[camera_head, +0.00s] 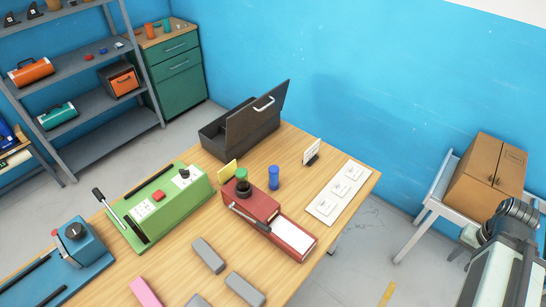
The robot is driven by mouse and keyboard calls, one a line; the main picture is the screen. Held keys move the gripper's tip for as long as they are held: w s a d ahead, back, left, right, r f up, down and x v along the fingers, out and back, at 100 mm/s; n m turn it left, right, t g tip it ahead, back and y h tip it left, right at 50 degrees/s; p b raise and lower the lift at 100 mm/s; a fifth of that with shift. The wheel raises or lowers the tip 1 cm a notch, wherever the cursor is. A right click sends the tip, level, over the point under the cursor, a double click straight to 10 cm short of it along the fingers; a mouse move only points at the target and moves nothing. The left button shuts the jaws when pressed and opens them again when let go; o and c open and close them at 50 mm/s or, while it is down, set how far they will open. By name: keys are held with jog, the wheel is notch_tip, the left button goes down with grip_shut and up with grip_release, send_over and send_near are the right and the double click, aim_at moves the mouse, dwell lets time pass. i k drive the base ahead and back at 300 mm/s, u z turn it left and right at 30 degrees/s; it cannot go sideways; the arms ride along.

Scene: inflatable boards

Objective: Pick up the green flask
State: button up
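A small green cylinder (241,174), which looks like the green flask, stands on the wooden table just behind a red device (254,203). Its lower part is hidden by the device's black knob. A blue cylinder (273,177) of similar size stands to its right. What looks like part of my own arm shows at the lower right, well away from the table. I cannot make out gripper fingers there.
An open dark case (239,131) stands behind the flask. A green device (158,208) and a blue device (74,264) are to the left. Grey blocks (208,255) lie at the front. A grey cart with a cardboard box (490,176) stands at right.

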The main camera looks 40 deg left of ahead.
aim_at(241, 173)
jog(key=i, duration=1.7)
jog(key=u, duration=5.25)
jog(key=i, duration=1.05)
jog(key=z, duration=0.05)
